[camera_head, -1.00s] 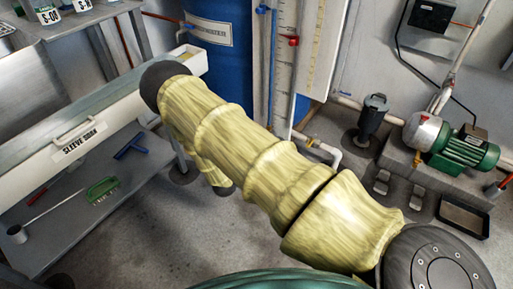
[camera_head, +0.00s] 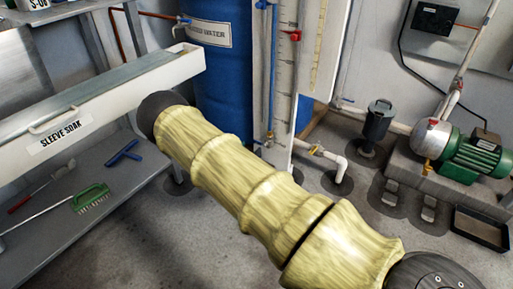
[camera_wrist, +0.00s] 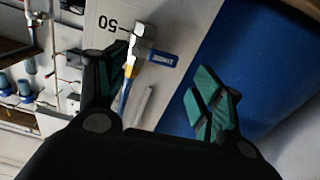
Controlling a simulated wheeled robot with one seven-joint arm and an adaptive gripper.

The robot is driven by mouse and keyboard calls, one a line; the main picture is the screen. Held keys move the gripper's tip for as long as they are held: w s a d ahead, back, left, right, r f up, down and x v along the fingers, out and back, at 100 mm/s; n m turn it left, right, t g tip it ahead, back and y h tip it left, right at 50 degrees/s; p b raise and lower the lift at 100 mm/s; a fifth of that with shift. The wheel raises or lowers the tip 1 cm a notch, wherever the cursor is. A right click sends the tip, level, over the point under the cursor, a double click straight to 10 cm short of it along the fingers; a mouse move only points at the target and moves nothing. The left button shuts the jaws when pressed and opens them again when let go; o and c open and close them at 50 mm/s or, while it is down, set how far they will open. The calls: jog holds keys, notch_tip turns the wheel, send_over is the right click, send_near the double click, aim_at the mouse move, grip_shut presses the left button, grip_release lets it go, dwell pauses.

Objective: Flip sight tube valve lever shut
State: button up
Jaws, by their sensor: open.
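In the wrist view, my gripper (camera_wrist: 160,88) is open, its two green-padded fingers spread apart with nothing between the pads. Beyond and between the fingers is a metal valve fitting (camera_wrist: 141,36) with a small blue lever (camera_wrist: 163,58), in front of a pale scale board marked 50. A thin blue and yellow tube (camera_wrist: 127,82) runs from the fitting. In the head view, the sight tube (camera_head: 273,80) stands beside the blue water tank (camera_head: 222,85), with a blue-handled valve (camera_head: 261,5) at its upper part and another low down (camera_head: 264,142). My gripper is hidden there.
A white SLEEVE SOAK trough (camera_head: 110,105) stands left, above a shelf with brushes. A green pump (camera_head: 470,155) and pipes are at right. Grey floor is open in front.

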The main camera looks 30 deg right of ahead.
aim_at(258, 142)
jog(key=shift+b+x, duration=0.95)
jog(key=shift+x, duration=1.9)
jog(key=c, duration=1)
jog(key=shift+r, duration=0.1)
